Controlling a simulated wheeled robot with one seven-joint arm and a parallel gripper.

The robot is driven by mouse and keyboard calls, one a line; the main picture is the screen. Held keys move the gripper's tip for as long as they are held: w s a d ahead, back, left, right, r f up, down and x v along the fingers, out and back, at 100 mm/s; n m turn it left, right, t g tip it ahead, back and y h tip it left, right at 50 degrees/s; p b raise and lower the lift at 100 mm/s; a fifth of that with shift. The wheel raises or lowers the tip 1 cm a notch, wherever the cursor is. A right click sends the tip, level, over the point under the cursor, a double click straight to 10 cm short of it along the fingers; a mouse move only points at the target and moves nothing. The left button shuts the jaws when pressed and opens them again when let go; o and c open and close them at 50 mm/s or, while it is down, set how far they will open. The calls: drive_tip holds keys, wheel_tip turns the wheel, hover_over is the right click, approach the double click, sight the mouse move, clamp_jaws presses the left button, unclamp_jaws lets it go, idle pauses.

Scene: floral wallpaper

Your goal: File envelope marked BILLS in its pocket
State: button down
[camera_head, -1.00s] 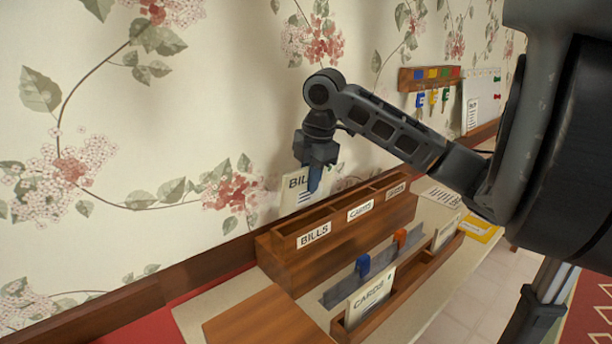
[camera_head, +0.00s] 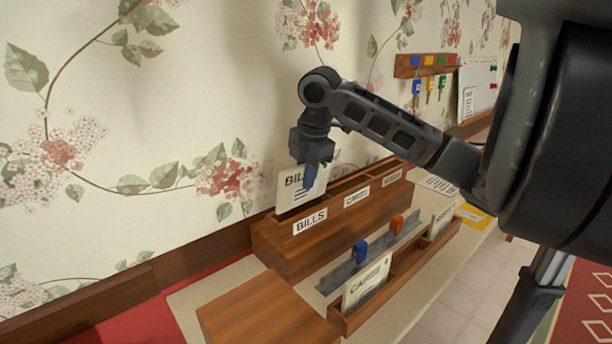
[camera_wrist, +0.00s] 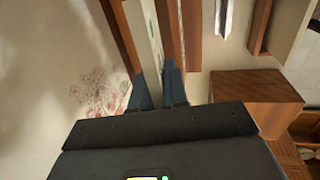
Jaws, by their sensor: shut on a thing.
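The white envelope marked BILLS (camera_head: 291,192) is held upright by my gripper (camera_head: 309,184) at the BILLS pocket of the wooden sorter (camera_head: 283,247). Its lower edge is hidden behind the pocket's front, which carries a BILLS label (camera_head: 310,221). In the wrist view my gripper (camera_wrist: 160,88) is shut with its fingers on either side of the envelope (camera_wrist: 146,45), seen edge-on between wooden walls. I cannot tell how deep the envelope sits. The other two labelled pockets lie to the right.
In front stands a wooden rack (camera_head: 400,280) with a CARDS envelope (camera_head: 367,281) and another envelope. A blue clip (camera_head: 360,252) and an orange clip (camera_head: 397,223) sit on a grey strip. A wooden block (camera_head: 265,312) is at front left. The wallpapered wall is close behind.

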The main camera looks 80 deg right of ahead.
sight(307, 194)
drive_tip(key=shift+f, duration=0.2)
drive_tip(key=shift+f+b, duration=2.05)
drive_tip(key=shift+f, duration=0.35)
drive_tip(key=c, duration=1.1)
unclamp_jaws()
drive_tip(key=shift+r, duration=0.1)
drive_tip(key=r, duration=0.5)
drive_tip(key=s+a+r, duration=0.1)
drive_tip(key=r, duration=0.1)
drive_tip(key=shift+s+r, duration=0.1)
drive_tip(key=shift+r, duration=0.15)
